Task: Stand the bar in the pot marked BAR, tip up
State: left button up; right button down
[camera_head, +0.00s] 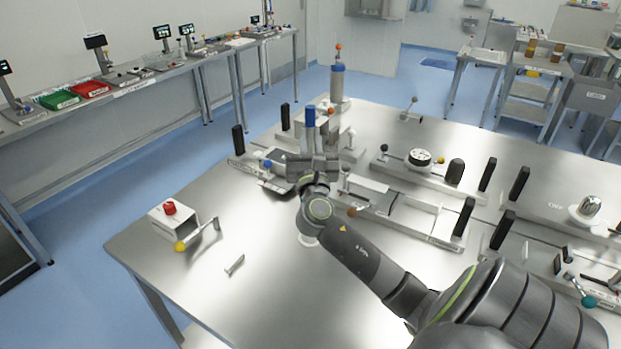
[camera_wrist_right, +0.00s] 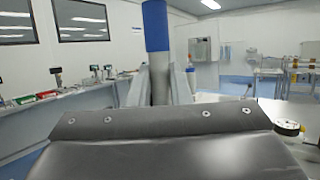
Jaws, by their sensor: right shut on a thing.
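My right gripper (camera_head: 312,150) is over the far left part of the steel table, shut on the bar (camera_head: 310,117). The bar stands about upright in the fingers, with its blue end up. In the right wrist view, the bar (camera_wrist_right: 156,28) rises blue above a grey part between the two fingers (camera_wrist_right: 158,85). Its lower end is hidden by the gripper, so I cannot tell what is under it. I cannot make out a pot marked BAR; the gripper and arm cover part of the table. My left gripper is not in view.
A tall grey post with a blue band and orange ball (camera_head: 338,82) stands just behind the bar. Fixtures with black upright plates (camera_head: 462,218) fill the right side. A red-button box (camera_head: 171,215) and a small metal piece (camera_head: 235,265) are at the left; the table's front left is mostly clear.

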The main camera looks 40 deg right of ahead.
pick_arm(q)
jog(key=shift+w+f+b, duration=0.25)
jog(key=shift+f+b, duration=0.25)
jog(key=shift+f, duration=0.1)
pick_arm(e)
jog(key=shift+a+f, duration=0.1)
jog(key=shift+f, duration=5.25)
jog(key=shift+f, duration=0.2)
jog(key=c, duration=1.3)
grip_release()
jog(key=shift+r, duration=0.1)
jog(key=shift+c, duration=0.2)
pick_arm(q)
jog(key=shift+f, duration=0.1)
pick_arm(e)
jog(key=shift+r, duration=0.15)
